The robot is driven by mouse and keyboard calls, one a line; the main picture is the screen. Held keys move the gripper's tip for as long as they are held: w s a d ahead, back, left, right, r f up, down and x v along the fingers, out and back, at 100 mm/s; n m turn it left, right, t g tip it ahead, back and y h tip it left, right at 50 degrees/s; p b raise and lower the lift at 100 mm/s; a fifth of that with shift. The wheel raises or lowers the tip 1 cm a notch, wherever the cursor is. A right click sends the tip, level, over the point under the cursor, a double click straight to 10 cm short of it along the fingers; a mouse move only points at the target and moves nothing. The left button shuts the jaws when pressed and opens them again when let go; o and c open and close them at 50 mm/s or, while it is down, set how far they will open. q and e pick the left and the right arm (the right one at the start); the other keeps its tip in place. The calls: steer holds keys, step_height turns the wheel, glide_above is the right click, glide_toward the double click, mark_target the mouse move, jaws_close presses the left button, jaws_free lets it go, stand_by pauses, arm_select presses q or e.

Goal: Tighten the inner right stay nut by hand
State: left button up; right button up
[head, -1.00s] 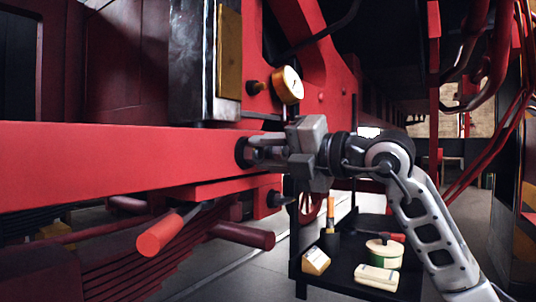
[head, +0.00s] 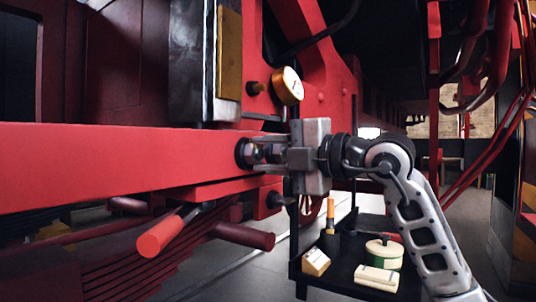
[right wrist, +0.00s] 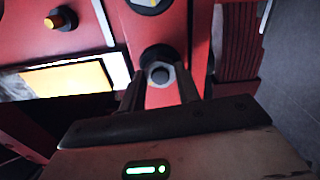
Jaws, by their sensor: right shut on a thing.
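A grey metal stay nut (right wrist: 160,73) sits on a dark round collar at the red beam in the right wrist view, between my two fingers. In the head view the dark collar (head: 243,153) and the grey hex stay hardware (head: 257,153) stand out from the right part of the red beam (head: 120,160). My right gripper (head: 277,154) reaches in from the right and is shut on the stay nut. The fingers hide part of the nut in the head view. My left gripper is not in view.
A pressure gauge (head: 289,86) sits above the beam. A red-ended handle (head: 159,237) juts out below it. A black cart (head: 345,270) at the lower right carries a green pot (head: 383,252), a pale block (head: 377,275) and a small box (head: 316,262). Floor shows around the cart.

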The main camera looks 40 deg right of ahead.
steer(key=o, duration=1)
arm_select(q)
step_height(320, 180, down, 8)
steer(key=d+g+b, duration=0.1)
steer(key=b, duration=0.4)
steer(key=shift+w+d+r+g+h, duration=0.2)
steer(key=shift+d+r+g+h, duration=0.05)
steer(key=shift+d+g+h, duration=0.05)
arm_select(e)
steer(key=v, duration=1.6)
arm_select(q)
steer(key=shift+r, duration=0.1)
